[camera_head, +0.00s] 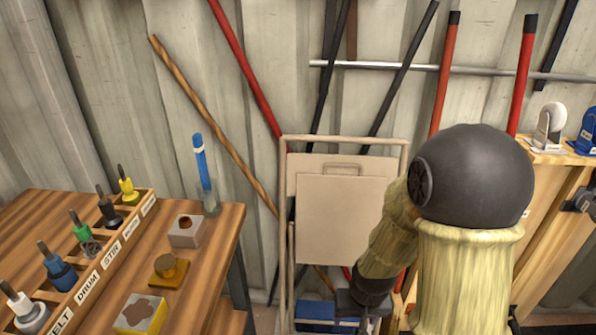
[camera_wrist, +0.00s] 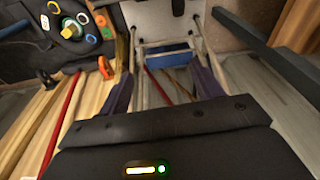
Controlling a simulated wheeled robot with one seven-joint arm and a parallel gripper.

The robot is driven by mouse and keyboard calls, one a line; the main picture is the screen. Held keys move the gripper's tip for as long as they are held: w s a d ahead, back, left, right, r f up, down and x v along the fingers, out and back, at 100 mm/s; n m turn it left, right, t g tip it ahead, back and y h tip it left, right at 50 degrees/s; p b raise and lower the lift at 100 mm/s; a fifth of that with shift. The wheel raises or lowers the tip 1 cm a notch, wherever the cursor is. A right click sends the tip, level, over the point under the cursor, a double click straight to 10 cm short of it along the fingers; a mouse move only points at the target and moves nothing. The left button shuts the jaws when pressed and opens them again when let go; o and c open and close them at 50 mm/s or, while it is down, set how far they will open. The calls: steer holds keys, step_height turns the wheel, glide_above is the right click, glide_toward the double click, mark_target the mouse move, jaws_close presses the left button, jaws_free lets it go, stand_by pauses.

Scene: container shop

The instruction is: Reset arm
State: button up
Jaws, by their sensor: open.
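My gripper (camera_wrist: 163,80) shows in the wrist view with its two dark fingers spread apart. Nothing is held between them. Beyond the fingers, the wrist view shows a folding frame with a pale panel and a blue item (camera_wrist: 168,57) low down. In the head view my arm, with pale yellow links and a dark rounded joint, stands at the right. It reaches down to the dark wrist near the bottom centre, in front of the beige panel (camera_head: 335,215). The fingers cannot be made out clearly in the head view.
A wooden table (camera_head: 215,255) at the left carries labelled slots with several coloured tools, a blue-topped tube (camera_head: 201,160) and small blocks. Coloured poles lean on the corrugated wall. A wooden stand (camera_head: 558,158) at the right holds a white item (camera_head: 549,127) and a blue item (camera_head: 588,132).

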steer(key=s+d+r+p, duration=0.2)
steer(key=s+r, duration=0.3)
steer(key=r, duration=0.6)
step_height(320, 180, up, 37)
steer(key=p, duration=3.6)
steer(key=shift+w+d+f+t+p, duration=0.2)
steer(key=shift+w+t+p, duration=0.1)
steer(key=shift+t+p, duration=0.1)
